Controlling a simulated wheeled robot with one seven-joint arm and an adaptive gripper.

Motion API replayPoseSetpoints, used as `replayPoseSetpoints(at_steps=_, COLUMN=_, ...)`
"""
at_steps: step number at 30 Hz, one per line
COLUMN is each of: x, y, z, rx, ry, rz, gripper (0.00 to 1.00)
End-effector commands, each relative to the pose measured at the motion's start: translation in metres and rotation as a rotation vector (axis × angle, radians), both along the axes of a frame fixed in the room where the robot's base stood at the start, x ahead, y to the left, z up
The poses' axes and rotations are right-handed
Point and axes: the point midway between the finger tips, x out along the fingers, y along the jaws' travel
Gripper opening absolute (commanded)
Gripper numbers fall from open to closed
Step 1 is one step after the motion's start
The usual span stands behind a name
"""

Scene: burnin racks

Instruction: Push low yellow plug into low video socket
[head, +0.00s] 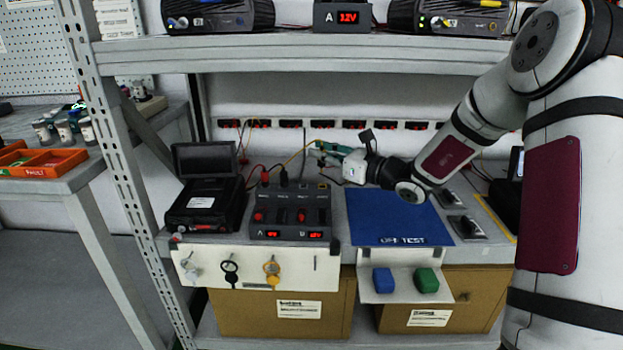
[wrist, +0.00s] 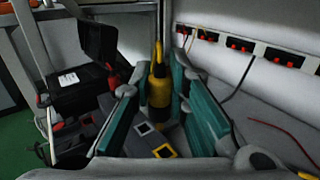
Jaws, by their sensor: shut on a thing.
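A yellow plug (wrist: 160,90) with a dark lower end stands upright between the teal fingers of my gripper (wrist: 155,98). The fingers are shut on it. In the head view my gripper (head: 322,153) is above the back right of the dark test unit (head: 318,214), left of the blue mat. A socket with a yellow square frame (wrist: 165,151) shows below the plug in the wrist view, apart from it in the picture. It is likely the low video socket. The gap between plug tip and socket cannot be judged.
A black case with a raised screen (head: 205,158) stands left of the unit. Red and black leads rise from the unit's back. A blue mat (head: 395,215) lies right. A row of red-lit outlets (head: 290,124) lines the back wall. A shelf beam (head: 300,55) crosses above.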

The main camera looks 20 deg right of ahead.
Motion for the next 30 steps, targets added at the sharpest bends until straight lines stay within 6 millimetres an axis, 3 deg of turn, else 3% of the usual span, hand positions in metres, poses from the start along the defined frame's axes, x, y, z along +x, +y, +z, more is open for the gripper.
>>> replayPoseSetpoints(at_steps=7, x=0.005, y=-0.005, z=-0.002, rx=-0.003, ry=0.002, rz=-0.002, gripper=0.00)
replayPoseSetpoints(at_steps=21, x=0.005, y=-0.005, z=-0.031, rx=-0.002, ry=0.001, rz=-0.001, gripper=0.00)
replayPoseSetpoints(at_steps=30, x=0.005, y=-0.005, z=-0.032, rx=-0.003, ry=0.000, rz=-0.001, gripper=0.00)
